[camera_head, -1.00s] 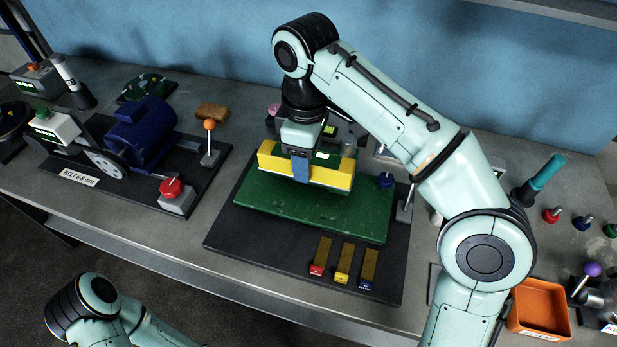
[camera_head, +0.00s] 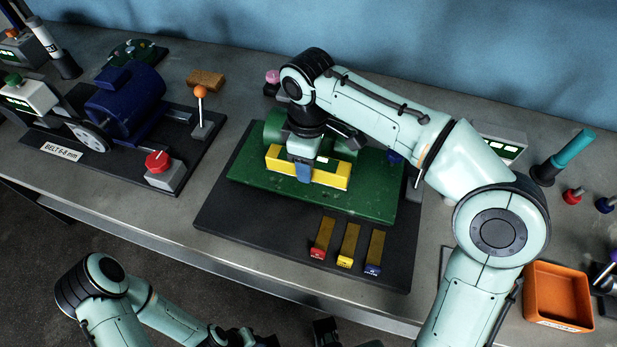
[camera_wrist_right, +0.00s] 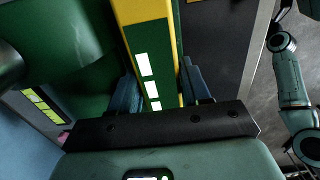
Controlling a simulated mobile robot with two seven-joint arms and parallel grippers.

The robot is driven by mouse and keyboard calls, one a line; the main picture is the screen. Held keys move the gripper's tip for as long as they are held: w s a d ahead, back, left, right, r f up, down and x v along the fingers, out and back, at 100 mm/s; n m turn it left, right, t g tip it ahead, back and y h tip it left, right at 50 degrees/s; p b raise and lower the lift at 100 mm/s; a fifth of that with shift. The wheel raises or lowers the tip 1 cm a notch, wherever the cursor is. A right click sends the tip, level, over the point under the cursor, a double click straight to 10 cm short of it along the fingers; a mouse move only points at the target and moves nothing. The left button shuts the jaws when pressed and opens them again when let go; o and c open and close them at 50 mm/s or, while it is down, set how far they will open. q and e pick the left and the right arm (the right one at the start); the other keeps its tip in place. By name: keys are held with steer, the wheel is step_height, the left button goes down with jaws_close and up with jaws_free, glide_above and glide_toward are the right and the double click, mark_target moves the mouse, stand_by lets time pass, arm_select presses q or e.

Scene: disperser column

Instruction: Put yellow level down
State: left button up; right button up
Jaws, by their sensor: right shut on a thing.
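The yellow level (camera_head: 332,178) is a long yellow bar with a dark green middle and white windows. It lies across the green plate (camera_head: 370,200), at or just above its surface; I cannot tell whether it touches. My right gripper (camera_head: 303,170) is shut on the level near its middle, pointing down. In the right wrist view the level (camera_wrist_right: 150,50) runs between the blue fingers of the right gripper (camera_wrist_right: 162,88). My left arm shows at the bottom left of the head view. Dark parts at the bottom edge may be its gripper, mostly cut off.
Red, yellow and blue-ended blocks (camera_head: 348,245) lie on the black base (camera_head: 235,230) in front of the plate. A blue motor (camera_head: 127,103) stands left, with an orange-knobbed lever (camera_head: 200,105) and a red knob (camera_head: 158,161). An orange bin (camera_head: 558,295) is at right.

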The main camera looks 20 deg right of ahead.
mark_target(308, 186)
arm_select(q)
steer(key=shift+s+f+b, duration=0.15)
steer(key=shift+f+b, duration=0.3)
steer(key=shift+f, duration=0.1)
arm_select(e)
steer(key=shift+f, duration=2.4)
steer(key=shift+f, duration=0.1)
steer(key=shift+f, duration=0.15)
steer(key=o, duration=1)
arm_select(q)
steer(key=r+p, duration=0.1)
steer(key=w+r+p, duration=0.1)
steer(key=r+p, duration=0.1)
steer(key=shift+w+r, duration=0.2)
steer(key=shift+r, duration=0.05)
arm_select(e)
step_height(308, 186, up, 12)
steer(key=shift+r, duration=0.25)
